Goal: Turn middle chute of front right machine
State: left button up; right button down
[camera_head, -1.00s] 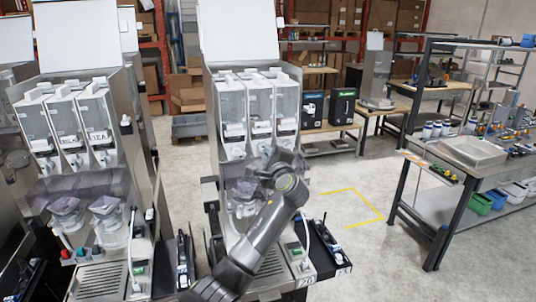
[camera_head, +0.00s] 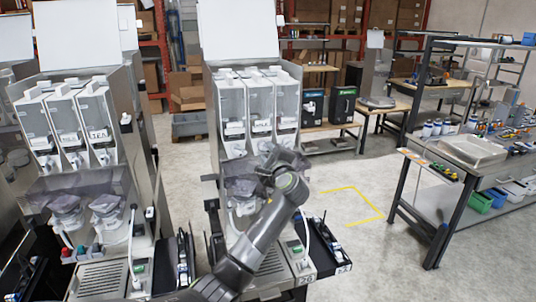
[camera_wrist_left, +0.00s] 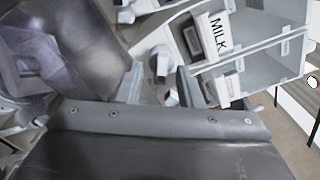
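The front right machine (camera_head: 222,100) stands in the middle of the head view, with three clear canisters side by side and white chutes under them. My left arm reaches up across its front. My left gripper (camera_head: 264,172) is close to the chutes, and its fingertips are hard to make out there. In the left wrist view the left gripper (camera_wrist_left: 159,88) is open, two grey fingers apart. A white chute (camera_wrist_left: 160,62) shows in the gap between them; I cannot tell whether they touch it. A canister labelled MILK (camera_wrist_left: 222,38) is to the right. My right gripper is not in view.
A similar machine (camera_head: 80,125) stands to the left. A narrow black tray (camera_head: 328,243) sits on the machine's right side. Clear floor lies between, with yellow tape (camera_head: 372,203).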

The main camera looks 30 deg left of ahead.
pick_arm(q)
jog(key=shift+s+d+b, duration=0.3)
jog(key=shift+d, duration=0.1)
jog(key=b+v, duration=0.6)
jog(key=v, duration=1)
jog(key=shift+s, duration=0.25)
jog(key=shift+d, duration=0.1)
